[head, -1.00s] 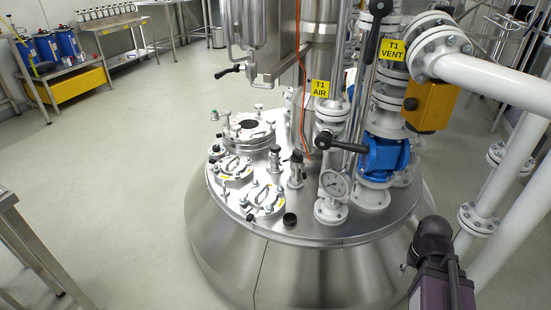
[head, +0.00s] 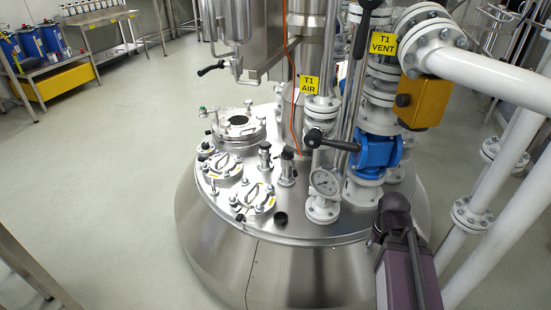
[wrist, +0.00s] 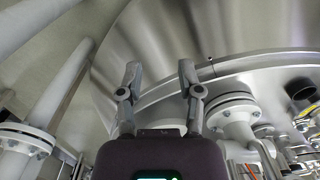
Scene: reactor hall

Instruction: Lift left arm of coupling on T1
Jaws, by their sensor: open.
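The T1 vessel (head: 215,240) is a large steel tank with a flanged lid, seen in the head view. Two small upright fittings with dark tops, a left one (head: 265,158) and a right one (head: 287,168), stand on the lid; they look like couplings, but their arms are too small to make out. My gripper (wrist: 159,72) is open and empty in the wrist view, with its fingers in front of the vessel's steel wall and lid rim. In the head view only my arm shows, at the lower right; the gripper is out of view there.
White pipes (head: 497,195) rise close on the right. A round manway (head: 237,128) is at the lid's back left. The floor left of the vessel is clear.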

